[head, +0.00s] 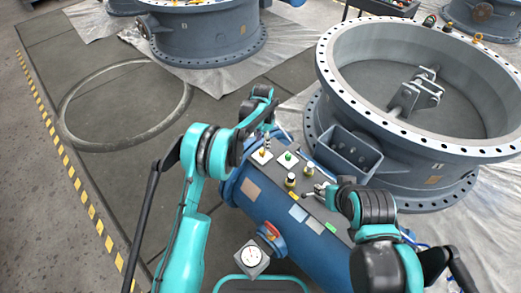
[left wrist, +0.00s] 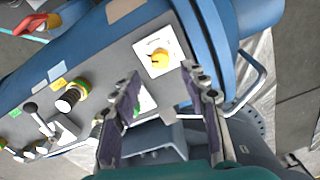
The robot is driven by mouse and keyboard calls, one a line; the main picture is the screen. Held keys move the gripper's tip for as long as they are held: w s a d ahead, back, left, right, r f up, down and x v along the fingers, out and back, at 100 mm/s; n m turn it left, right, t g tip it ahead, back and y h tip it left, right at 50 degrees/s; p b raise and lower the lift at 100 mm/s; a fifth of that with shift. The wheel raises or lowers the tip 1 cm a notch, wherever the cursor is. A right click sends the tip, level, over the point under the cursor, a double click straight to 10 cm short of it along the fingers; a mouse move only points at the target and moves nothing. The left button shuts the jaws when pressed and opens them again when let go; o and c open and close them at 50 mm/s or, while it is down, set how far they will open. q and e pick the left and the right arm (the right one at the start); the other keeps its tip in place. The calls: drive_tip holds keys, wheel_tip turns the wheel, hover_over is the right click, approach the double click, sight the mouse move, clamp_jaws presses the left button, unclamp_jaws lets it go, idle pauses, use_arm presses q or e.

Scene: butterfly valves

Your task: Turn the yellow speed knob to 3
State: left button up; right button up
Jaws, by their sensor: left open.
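The yellow speed knob (left wrist: 160,57) sits on a white square dial plate on the grey top panel of a blue cylinder. In the head view the knob (head: 262,153) is at the panel's far left end. My left gripper (left wrist: 161,78) is open, with its two fingers spread apart and the knob just beyond the tips, roughly between them. The jaws hold nothing. In the head view my left gripper (head: 270,130) is just behind the knob. The dial marks are too small to read. My right gripper (head: 320,190) is over the panel's right part; its jaws are unclear.
A green button (head: 288,155) on a white plate is close beside the knob, partly behind a finger in the wrist view. A black-and-yellow knob (head: 290,179) and a small lever (head: 307,196) are farther along. A large grey valve ring (head: 335,110) stands close to the right.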

sight(262, 151)
use_arm(q)
wheel_tip(262, 151, down, 6)
drive_tip(key=shift+r+b, duration=0.1)
drive_tip(key=shift+b, duration=0.85)
clamp_jaws()
drive_tip(key=shift+n, duration=0.4)
drive_tip(key=n, duration=1)
drive_tip(key=shift+n, duration=0.4)
drive_tip(key=n, duration=1.2)
